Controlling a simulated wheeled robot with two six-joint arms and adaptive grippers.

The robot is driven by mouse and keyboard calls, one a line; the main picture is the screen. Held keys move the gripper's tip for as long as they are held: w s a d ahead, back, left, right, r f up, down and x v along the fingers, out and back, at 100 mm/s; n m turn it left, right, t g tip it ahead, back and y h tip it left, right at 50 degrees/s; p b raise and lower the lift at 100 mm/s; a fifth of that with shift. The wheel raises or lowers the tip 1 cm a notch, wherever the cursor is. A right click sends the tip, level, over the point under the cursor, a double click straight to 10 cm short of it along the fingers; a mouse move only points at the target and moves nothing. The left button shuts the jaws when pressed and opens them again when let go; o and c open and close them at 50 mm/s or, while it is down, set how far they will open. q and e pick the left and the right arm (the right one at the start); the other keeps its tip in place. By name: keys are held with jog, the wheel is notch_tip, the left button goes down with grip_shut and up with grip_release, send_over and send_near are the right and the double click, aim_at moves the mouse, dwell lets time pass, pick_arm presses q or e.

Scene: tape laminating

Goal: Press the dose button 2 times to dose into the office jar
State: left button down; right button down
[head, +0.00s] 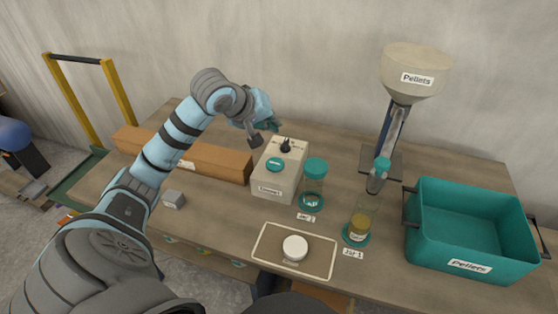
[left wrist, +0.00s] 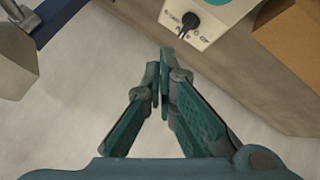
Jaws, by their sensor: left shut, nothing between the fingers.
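A beige control box (head: 283,182) stands on the table. On its top are a round teal button (head: 274,164) and a black knob (head: 286,147). My left gripper (head: 266,130) is shut and empty, above and behind the box, apart from the button. In the left wrist view its fingertips (left wrist: 161,80) are together; the knob (left wrist: 188,20) and part of the teal button (left wrist: 228,3) show at the top. A clear jar with a teal lid (head: 315,170) stands right of the box. A second jar (head: 358,229), labelled Jar 1, holds yellowish contents. No label reads "office". My right gripper is out of view.
A white round piece (head: 295,247) lies on a bordered mat (head: 268,240) in front. A hopper labelled Pellets (head: 416,72) stands at the back, above a chute. A teal crate (head: 470,266) is at the right. A long brown box (head: 205,160) lies left of the control box.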

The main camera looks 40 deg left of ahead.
aim_at(272, 162)
pick_arm(q)
jog(key=shift+s+a, duration=0.15)
jog(key=shift+s, duration=0.05)
jog(key=shift+f, duration=0.1)
notch_tip(272, 162, down, 9)
jog(key=b, duration=0.7)
jog(key=shift+r, duration=0.2)
dwell(0.6)
